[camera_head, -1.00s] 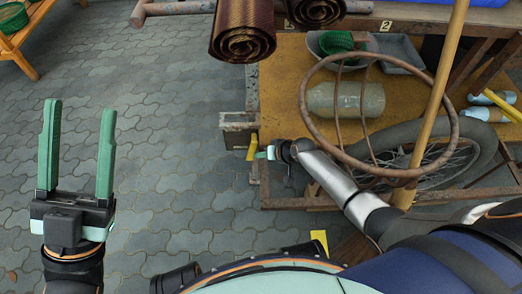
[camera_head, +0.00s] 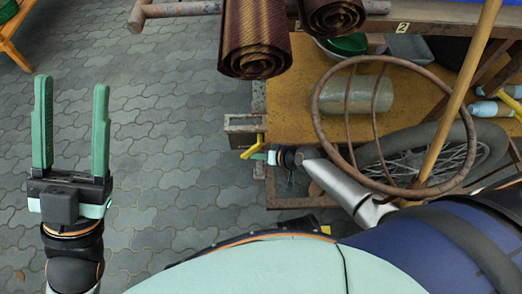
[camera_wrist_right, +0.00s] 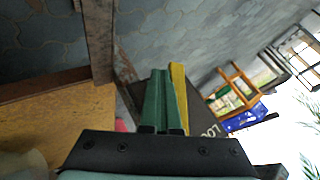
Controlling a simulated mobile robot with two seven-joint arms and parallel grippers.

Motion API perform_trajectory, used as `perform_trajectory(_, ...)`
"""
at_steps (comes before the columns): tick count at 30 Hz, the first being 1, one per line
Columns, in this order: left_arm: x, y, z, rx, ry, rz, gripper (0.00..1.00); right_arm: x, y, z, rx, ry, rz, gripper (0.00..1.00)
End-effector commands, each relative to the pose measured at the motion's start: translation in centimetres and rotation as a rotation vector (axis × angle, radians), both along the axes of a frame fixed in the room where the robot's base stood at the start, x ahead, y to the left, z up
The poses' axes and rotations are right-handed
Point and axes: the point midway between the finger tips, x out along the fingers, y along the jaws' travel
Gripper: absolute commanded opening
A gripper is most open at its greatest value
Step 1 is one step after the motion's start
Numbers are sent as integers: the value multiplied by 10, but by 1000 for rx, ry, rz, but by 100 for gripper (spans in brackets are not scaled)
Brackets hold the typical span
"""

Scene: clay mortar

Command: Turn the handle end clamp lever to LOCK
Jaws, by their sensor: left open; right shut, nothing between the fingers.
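The yellow clamp lever (camera_head: 252,149) is at the left edge of the low wooden bench, beside a metal end bracket (camera_head: 240,124). It slants down to the left in the head view. My right gripper (camera_head: 258,156) is shut and empty at the lever. In the right wrist view its green fingers (camera_wrist_right: 165,102) are together, right beside the yellow lever (camera_wrist_right: 178,92); whether they touch is unclear. No LOCK marking is readable. My left gripper (camera_head: 70,130) is open and empty over the paving, far left of the lever.
Rolled brown mats (camera_head: 255,55) hang over the bench's top left. A rusty ring (camera_head: 315,105) and a wooden pole (camera_head: 462,90) stand near my right arm. A spoked wheel (camera_head: 465,150) and a glass jar (camera_head: 358,96) are on the bench.

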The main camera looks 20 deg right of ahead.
Motion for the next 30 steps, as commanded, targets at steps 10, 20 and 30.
perform_trajectory(10, 0, 1, 7, -8, -1, -3, 57, 5, 16, 5, 1, 1, 1, 0)
perform_trajectory(20, 0, 1, 10, -12, -2, -3, 57, 6, 21, 8, 0, -1, 1, 0)
perform_trajectory(30, 0, 2, 10, -15, -4, -1, 57, 7, 20, 8, 0, -1, -1, 0)
